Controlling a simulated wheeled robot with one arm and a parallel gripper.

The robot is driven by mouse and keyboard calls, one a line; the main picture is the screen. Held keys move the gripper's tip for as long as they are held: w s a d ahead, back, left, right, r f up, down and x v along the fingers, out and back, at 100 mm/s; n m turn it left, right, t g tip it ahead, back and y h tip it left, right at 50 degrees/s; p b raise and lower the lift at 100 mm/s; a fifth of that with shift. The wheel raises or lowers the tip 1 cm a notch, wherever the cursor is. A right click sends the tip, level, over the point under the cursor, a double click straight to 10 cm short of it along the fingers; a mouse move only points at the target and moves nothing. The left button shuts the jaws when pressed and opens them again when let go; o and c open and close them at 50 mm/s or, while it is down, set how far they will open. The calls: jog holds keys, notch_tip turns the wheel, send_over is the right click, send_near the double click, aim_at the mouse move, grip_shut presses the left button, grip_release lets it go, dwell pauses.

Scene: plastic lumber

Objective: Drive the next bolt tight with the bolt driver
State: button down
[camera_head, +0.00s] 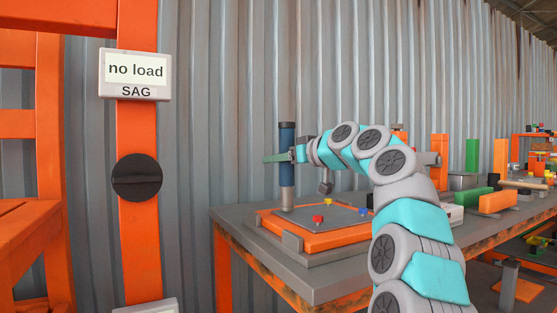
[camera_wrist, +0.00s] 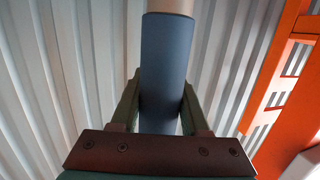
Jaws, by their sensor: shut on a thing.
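The bolt driver (camera_head: 287,172) is a blue upright cylinder with a dark top and a grey lower end. My gripper (camera_head: 291,156) is shut around its middle. In the wrist view my gripper's two green fingers (camera_wrist: 160,108) press on either side of the blue driver (camera_wrist: 165,60). The driver's grey lower end (camera_head: 287,199) stands over the back left part of a grey plate (camera_head: 335,222) on an orange base (camera_head: 318,240). Bolts with red (camera_head: 318,219), yellow (camera_head: 328,202) and blue (camera_head: 364,212) heads show on the plate. Any bolt under the driver is hidden.
The fixture sits on a grey workbench (camera_head: 235,218) against a corrugated wall. Orange (camera_head: 497,201) and green (camera_head: 474,204) blocks stand at the right. An orange post (camera_head: 139,235) at the left carries a "no load / SAG" display (camera_head: 135,73) and a black knob (camera_head: 137,178).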

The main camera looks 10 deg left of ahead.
jog(key=shift+f+b, duration=0.45)
jog(key=shift+f, duration=0.1)
dwell(0.8)
